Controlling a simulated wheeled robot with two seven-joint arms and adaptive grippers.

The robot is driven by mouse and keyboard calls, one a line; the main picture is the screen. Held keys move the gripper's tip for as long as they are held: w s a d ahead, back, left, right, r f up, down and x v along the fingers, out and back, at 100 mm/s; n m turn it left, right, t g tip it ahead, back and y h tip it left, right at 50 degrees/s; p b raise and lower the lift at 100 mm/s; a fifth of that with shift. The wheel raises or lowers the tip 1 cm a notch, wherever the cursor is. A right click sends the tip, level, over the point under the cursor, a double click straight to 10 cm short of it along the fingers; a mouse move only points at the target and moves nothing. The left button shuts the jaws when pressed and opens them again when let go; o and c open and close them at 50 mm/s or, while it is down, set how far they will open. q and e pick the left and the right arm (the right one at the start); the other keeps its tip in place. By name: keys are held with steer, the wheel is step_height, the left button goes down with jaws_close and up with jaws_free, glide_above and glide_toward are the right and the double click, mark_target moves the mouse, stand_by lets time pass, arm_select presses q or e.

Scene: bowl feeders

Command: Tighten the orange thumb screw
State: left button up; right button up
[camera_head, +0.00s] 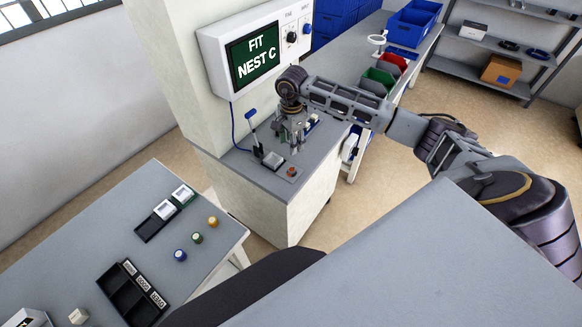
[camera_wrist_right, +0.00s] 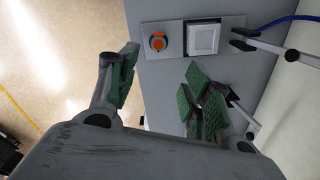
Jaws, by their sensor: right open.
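The orange thumb screw (camera_head: 292,171) is a small round knob on a grey plate (camera_head: 285,174) at the near edge of the bench. In the right wrist view the orange thumb screw (camera_wrist_right: 158,42) sits beside a white square nest (camera_wrist_right: 202,39) on the same plate. My right gripper (camera_head: 295,147) points down over the bench, just behind the plate in the head view. In the right wrist view its fingers (camera_wrist_right: 160,88) are spread apart with nothing between them. The thumb screw is beyond the fingertips, apart from them. My left gripper does not show.
A blue-handled lever (camera_head: 251,114) stands left of the right gripper. A wall panel (camera_head: 255,52) reads "FIT NEST C". Green (camera_head: 379,76) and red bins (camera_head: 393,62) stand along the bench behind. The left table (camera_head: 120,225) holds trays and three coloured knobs.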

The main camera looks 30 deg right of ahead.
mark_target(292, 170)
steer(key=shift+s+n, duration=0.1)
steer(key=shift+n, duration=0.4)
steer(key=shift+f, duration=0.1)
steer(key=shift+f+p, duration=1)
steer(key=shift+f, duration=5.8)
steer(key=shift+c, duration=0.3)
steer(key=c, duration=1)
